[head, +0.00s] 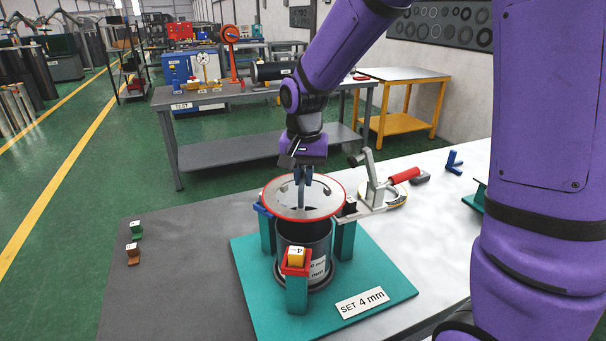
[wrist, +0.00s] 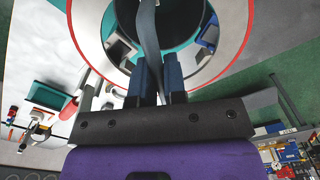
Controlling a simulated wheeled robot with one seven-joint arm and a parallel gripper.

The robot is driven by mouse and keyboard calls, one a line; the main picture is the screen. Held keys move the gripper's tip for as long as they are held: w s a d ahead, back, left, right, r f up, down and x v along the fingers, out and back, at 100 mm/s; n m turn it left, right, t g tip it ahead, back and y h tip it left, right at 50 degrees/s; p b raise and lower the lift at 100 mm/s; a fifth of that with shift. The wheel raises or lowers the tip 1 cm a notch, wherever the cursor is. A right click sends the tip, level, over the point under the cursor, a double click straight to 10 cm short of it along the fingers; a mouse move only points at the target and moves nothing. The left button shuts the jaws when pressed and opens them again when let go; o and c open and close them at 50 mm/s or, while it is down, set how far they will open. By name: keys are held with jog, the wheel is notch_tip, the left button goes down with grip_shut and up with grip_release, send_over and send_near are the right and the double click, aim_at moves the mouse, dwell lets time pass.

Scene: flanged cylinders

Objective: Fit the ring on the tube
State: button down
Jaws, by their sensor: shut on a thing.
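The ring (head: 275,198), a pale flat disc with a red outer edge, is over the tube (head: 303,240), a dark upright cylinder on a teal plate (head: 375,290). In the wrist view, the ring (wrist: 236,30) surrounds a wide opening, with a grey bar (wrist: 149,25) across it. My gripper (head: 302,203) points down at the ring's middle; its blue fingers are shut on the grey bar. The ring hides the tube's top, so I cannot tell whether they touch.
Teal posts stand around the tube; the front one (head: 297,292) carries a yellow block (head: 297,256) in a red holder. A toggle clamp with a red handle (head: 404,175) stands behind right. Small green (head: 136,230) and brown (head: 133,253) blocks lie left. The grey tabletop at left is mostly clear.

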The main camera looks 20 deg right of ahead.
jog(key=shift+f, duration=2.35)
jog(key=shift+f, duration=1.15)
dwell(3.8)
jog(key=c, duration=1.1)
grip_release()
jog(key=shift+s, duration=0.1)
